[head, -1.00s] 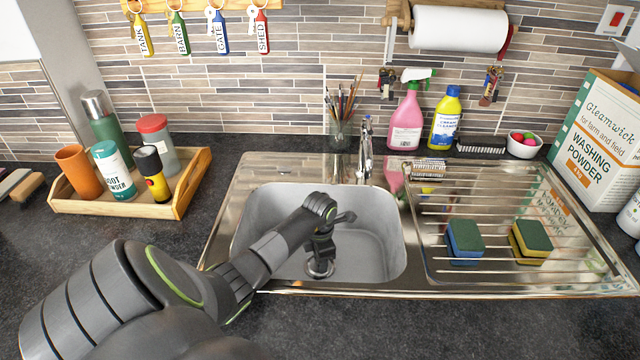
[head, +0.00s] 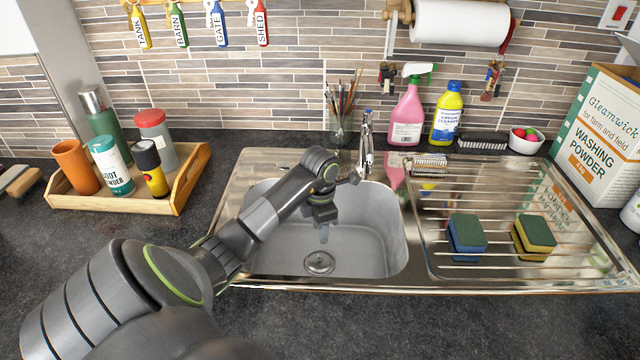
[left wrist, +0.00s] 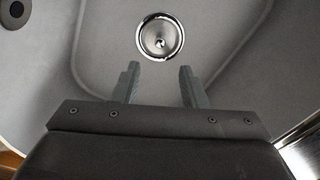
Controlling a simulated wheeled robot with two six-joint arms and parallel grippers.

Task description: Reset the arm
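My left arm (head: 262,217) reaches in from the left over the steel sink. My left gripper (head: 324,232) points down above the sink basin (head: 375,240), behind the drain in the head view. In the left wrist view its two fingers (left wrist: 160,84) are apart with nothing between them. The round drain (head: 319,262) lies below; it also shows in the left wrist view (left wrist: 160,37) just beyond the fingertips. My right gripper is in neither view.
The tap (head: 366,150) stands close behind my left wrist. A wooden tray (head: 185,190) with bottles and a cup is at left. Blue (head: 466,238) and yellow (head: 533,240) sponges sit on the drainboard (head: 500,275). The front worktop (head: 420,325) is clear.

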